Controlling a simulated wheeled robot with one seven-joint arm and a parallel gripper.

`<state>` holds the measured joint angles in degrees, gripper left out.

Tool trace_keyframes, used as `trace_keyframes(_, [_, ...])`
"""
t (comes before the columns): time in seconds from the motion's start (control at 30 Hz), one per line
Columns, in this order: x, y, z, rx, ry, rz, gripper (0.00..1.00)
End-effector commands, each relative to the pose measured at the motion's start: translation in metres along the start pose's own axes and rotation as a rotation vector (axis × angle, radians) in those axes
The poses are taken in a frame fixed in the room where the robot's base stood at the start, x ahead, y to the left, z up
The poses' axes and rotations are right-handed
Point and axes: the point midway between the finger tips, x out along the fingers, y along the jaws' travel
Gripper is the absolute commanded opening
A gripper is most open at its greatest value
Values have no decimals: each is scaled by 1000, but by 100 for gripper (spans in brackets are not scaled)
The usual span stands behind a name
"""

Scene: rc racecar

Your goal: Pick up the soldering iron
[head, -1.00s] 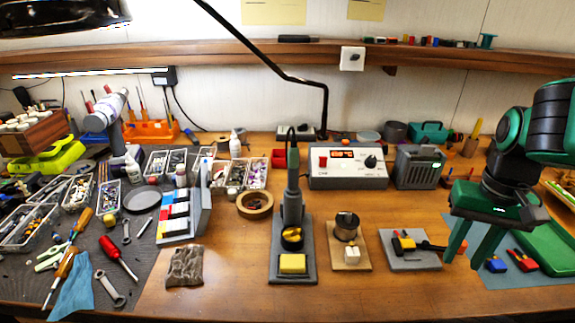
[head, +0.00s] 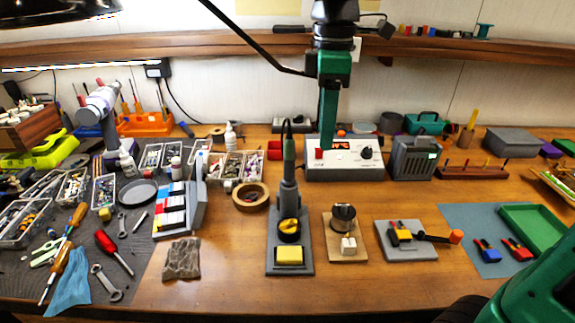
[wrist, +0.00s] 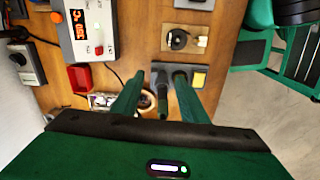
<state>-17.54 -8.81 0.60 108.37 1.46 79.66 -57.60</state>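The soldering iron (head: 289,178) stands upright in a grey stand (head: 272,262) with a yellow sponge (head: 289,256) at its front. A dark cord rises from the iron's top. My gripper (head: 328,143) hangs pointing down, to the right of the iron's upper end and in front of the power station in the picture. In the wrist view my gripper (wrist: 159,78) has its two green fingers apart. The dark iron (wrist: 162,104) shows in the gap between them, below the fingertips. Nothing is visibly gripped.
The soldering station (head: 345,172) with its red display stands behind. A tape roll (head: 250,197) lies left of the stand. A wooden block with a wire spool (head: 343,213) stands to the right. A tool mat (head: 130,275) fills the left; bare wood lies in front.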

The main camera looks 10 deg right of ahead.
Motion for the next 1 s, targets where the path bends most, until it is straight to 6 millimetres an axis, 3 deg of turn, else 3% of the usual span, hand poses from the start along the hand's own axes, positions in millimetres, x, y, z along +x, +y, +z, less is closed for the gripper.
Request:
trace_keyframes(0.03, [-8, -2, -22, -106, 1, 0, 40])
trace_keyframes(0.1, [-16, -5, -43, -221, 1, -1, 40])
trace_keyframes(0.23, [-21, -10, -62, -331, 1, -3, 40])
trace_keyframes(1.0, [63, -14, -68, -344, 0, -5, 40])
